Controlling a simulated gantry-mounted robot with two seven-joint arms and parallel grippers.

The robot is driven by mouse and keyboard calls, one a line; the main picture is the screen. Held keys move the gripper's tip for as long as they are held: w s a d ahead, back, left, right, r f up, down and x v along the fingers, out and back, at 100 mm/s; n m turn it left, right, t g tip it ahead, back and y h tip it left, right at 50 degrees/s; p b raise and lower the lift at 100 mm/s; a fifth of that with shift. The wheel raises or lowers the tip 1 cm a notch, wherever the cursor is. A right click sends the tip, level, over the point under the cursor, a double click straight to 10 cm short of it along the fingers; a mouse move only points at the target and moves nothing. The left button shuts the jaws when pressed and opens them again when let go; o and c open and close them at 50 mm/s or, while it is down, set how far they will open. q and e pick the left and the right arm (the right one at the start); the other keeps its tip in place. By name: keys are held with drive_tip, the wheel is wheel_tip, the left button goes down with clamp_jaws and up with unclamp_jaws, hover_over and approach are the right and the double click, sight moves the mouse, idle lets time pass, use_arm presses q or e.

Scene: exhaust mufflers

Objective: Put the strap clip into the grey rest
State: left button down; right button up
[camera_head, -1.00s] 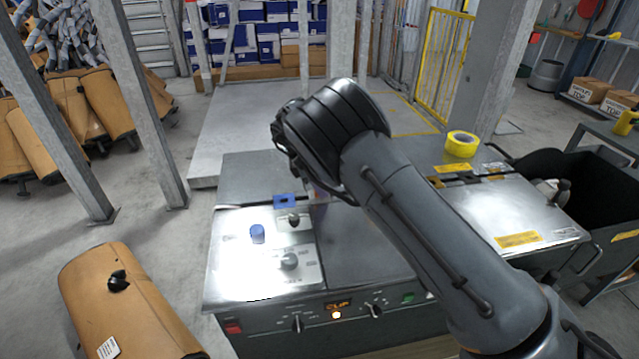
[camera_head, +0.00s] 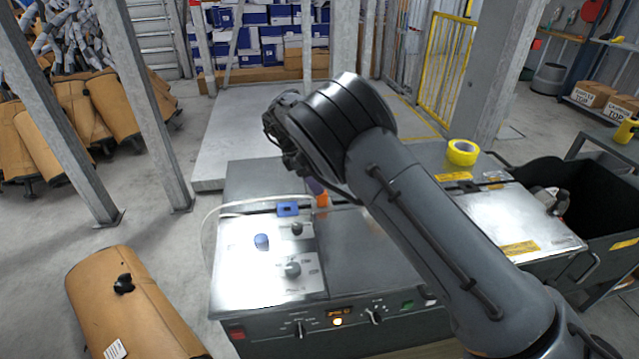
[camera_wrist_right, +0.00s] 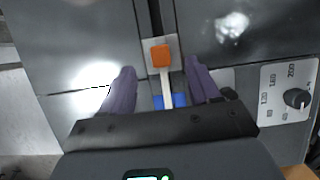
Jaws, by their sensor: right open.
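My right gripper (camera_wrist_right: 161,64) is open above the machine top, its purple fingers apart on either side of an orange block (camera_wrist_right: 160,55). A white strip (camera_wrist_right: 167,88) runs from this block toward a blue piece (camera_wrist_right: 178,101) between the fingers. The block lies over a small pale grey plate (camera_wrist_right: 148,45); I cannot tell if they touch, or which part is the strap clip or grey rest. In the head view, orange (camera_head: 321,200) shows just below my right gripper (camera_head: 316,187), beside a blue block (camera_head: 288,209). My left gripper is not in view.
The machine (camera_head: 350,245) has knobs, a blue button (camera_head: 261,241) and a lit display. A thin white strap (camera_head: 207,228) loops beside its left edge. Yellow tape (camera_head: 462,152) sits on the right-hand metal top.

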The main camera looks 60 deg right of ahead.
drive_tip(key=p+v, duration=0.1)
drive_tip(key=v, duration=0.3)
drive_tip(key=shift+a+r+p, duration=0.15)
drive_tip(key=shift+r+p, duration=0.15)
